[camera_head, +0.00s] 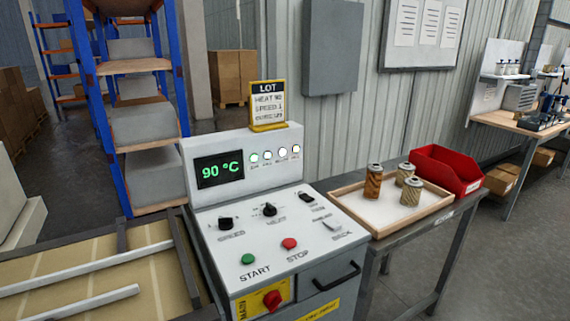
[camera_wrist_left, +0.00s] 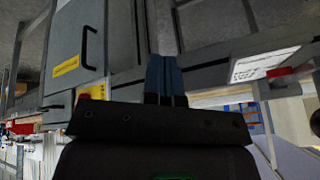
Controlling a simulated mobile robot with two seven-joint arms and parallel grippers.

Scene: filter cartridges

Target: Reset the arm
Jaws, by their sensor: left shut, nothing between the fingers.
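My left gripper (camera_wrist_left: 165,62) shows in the left wrist view, with its two dark blue fingers together and nothing between them. Around it in that view are the grey cabinet front with a black handle (camera_wrist_left: 91,47) and a yellow label (camera_wrist_left: 66,66). The fingers appear apart from the cabinet, though the exact gap is hard to tell. Neither of my arms shows in the head view, and my right gripper is in no view. The control console (camera_head: 262,215) stands in the middle of the head view, its display (camera_head: 219,171) reading 90 °C.
The console carries knobs, a green START button (camera_head: 247,259), a red STOP button (camera_head: 289,244) and a LOT card (camera_head: 268,104). Right of it, a wooden-rimmed tray (camera_head: 349,211) holds three cartridges beside a red bin (camera_head: 449,172). A conveyor (camera_head: 91,275) lies left. Floor is open at right.

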